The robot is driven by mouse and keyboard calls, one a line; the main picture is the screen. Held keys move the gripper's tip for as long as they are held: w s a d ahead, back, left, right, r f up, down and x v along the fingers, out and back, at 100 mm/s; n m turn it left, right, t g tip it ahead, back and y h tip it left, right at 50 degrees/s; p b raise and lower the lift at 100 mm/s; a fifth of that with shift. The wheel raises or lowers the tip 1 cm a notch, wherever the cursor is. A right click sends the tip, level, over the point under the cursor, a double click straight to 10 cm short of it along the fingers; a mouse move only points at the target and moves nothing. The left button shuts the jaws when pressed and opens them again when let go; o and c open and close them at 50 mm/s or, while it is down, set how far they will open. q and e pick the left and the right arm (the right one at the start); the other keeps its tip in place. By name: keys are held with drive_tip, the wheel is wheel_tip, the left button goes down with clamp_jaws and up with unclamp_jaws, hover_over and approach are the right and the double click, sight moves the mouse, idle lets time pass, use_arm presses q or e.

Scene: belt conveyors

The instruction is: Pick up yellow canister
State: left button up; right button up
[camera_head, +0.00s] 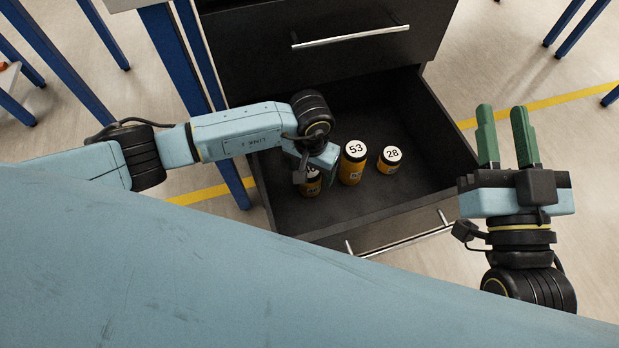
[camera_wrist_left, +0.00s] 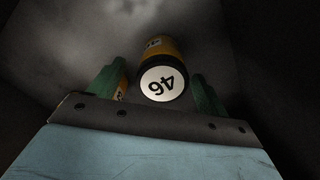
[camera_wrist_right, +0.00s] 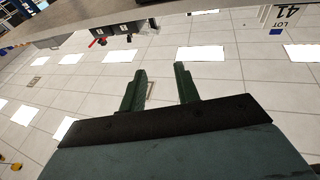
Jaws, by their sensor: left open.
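Three yellow canisters with black tops and white number labels stand upright in the open drawer: canister 53 (camera_head: 351,166), canister 28 (camera_head: 389,160) and a third (camera_head: 311,188), partly hidden under my left gripper (camera_head: 316,162). In the left wrist view, a canister whose label reads like 46 (camera_wrist_left: 162,84) lies between the open green fingers of my left gripper (camera_wrist_left: 158,75), with a gap on both sides. Part of another canister (camera_wrist_left: 121,89) shows beside the left-hand finger. My right gripper (camera_head: 503,122) is open and empty, outside the drawer at the right.
The dark drawer (camera_head: 437,120) has walls around the canisters and a metal handle on its front. A closed drawer (camera_head: 330,42) with a bar handle (camera_head: 350,37) is above and behind it. Blue table legs (camera_head: 165,45) stand close to my left arm. The drawer floor's right side is clear.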

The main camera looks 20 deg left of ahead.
use_arm(q)
wheel_tip(320, 180, down, 3)
drive_tip(key=shift+s+a+r+b, duration=0.1)
drive_tip(key=shift+r+b, duration=0.05)
drive_tip(key=shift+b, duration=0.5)
drive_tip(key=shift+f, duration=0.65)
use_arm(e)
drive_tip(key=r+t, duration=0.1)
drive_tip(key=s+r+t, duration=0.1)
drive_tip(key=s+r+t+y, duration=0.1)
drive_tip(key=r, duration=0.1)
drive_tip(key=shift+t, duration=0.4)
use_arm(q)
drive_tip(key=shift+c, duration=0.4)
drive_tip(key=c, duration=1.1)
drive_tip(key=shift+r, duration=0.1)
